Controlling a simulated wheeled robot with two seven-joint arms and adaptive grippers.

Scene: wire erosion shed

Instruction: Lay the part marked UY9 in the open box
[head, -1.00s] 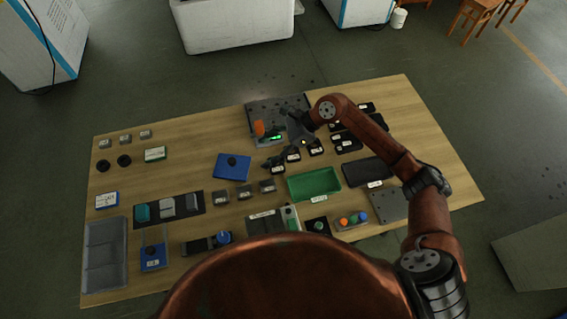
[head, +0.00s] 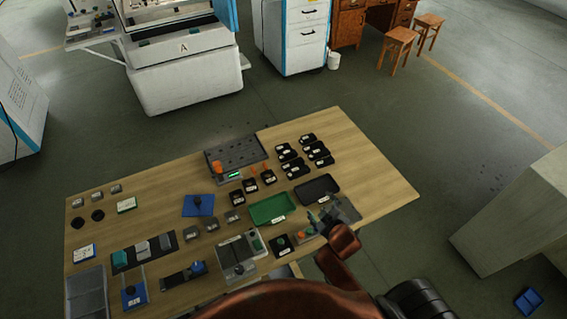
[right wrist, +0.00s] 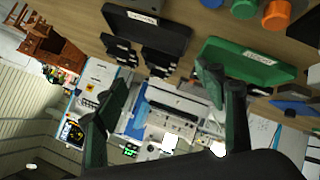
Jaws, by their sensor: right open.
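My right gripper (head: 322,222) is open and empty, above the front right of the table; it also shows in the right wrist view (right wrist: 168,82). The mark UY9 cannot be read on any part. Several small black labelled pieces (head: 289,155) lie at the back right. Small dark labelled blocks (head: 250,185), some with orange tops, stand in front of the grey rack (head: 247,150). A green open tray (head: 288,204) and a black open tray (head: 331,184) lie just beyond my right gripper. I cannot tell which container is the open box. My left gripper is not in view.
A blue plate (head: 190,207) with a knob, grey blocks, and a dark strip (head: 120,262) with blocks crowd the left and front. A grey bin (head: 75,299) sits at the front left corner. Bare wood (head: 375,175) is free at the right.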

